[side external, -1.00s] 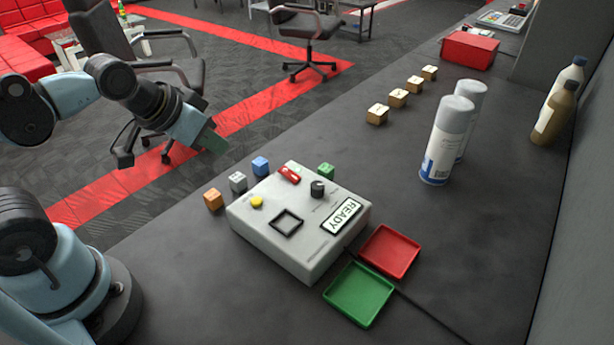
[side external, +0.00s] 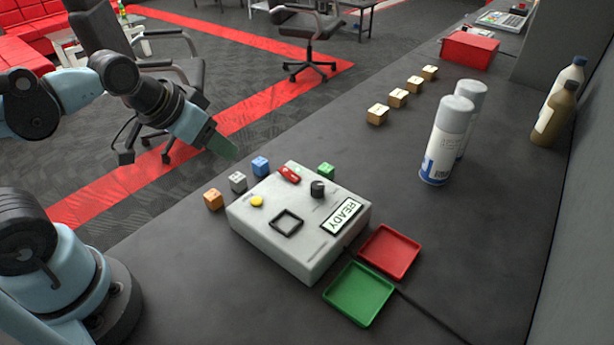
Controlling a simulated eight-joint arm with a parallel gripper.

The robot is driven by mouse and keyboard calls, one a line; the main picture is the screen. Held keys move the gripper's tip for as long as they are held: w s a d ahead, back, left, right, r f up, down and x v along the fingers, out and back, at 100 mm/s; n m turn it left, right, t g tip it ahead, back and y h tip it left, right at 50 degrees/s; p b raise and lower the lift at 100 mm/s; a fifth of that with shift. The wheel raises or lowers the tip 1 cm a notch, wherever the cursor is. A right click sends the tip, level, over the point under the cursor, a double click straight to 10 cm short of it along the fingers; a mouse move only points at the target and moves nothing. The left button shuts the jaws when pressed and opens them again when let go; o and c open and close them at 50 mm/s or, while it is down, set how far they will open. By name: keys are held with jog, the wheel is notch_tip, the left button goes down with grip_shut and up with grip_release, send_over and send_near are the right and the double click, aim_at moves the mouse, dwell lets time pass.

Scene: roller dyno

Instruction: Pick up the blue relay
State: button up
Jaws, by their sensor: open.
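The blue relay (side external: 260,166) is a small blue cube on the dark bench, just behind the upper left edge of the grey test box (side external: 328,241). A grey-white cube (side external: 238,181) and an orange cube (side external: 213,199) stand in a row to its lower left. A green cube (side external: 326,170) stands behind the box to the right. My gripper (side external: 222,148) is open and empty, up and to the left of the blue relay and apart from it. Its green fingertips point down and right. The gap between the fingers is hard to see from this side.
The box carries a READY display (side external: 342,217), a red switch, a yellow button, a black knob and an empty square socket. A red tray (side external: 389,251) and a green tray (side external: 359,293) lie right of it. Spray cans (side external: 447,140) and several tan cubes (side external: 398,97) stand farther back.

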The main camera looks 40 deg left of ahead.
jog(key=m+g+h, duration=0.2)
jog(key=m+h, duration=1)
jog(key=m, duration=0.1)
send_near(258, 161)
jog(key=x, duration=1)
jog(key=shift+w+d+f, duration=0.1)
jog(key=shift+d, duration=0.15)
jog(key=shift+t, duration=0.3)
jog(key=shift+c, duration=0.2)
jog(key=c, duration=0.7)
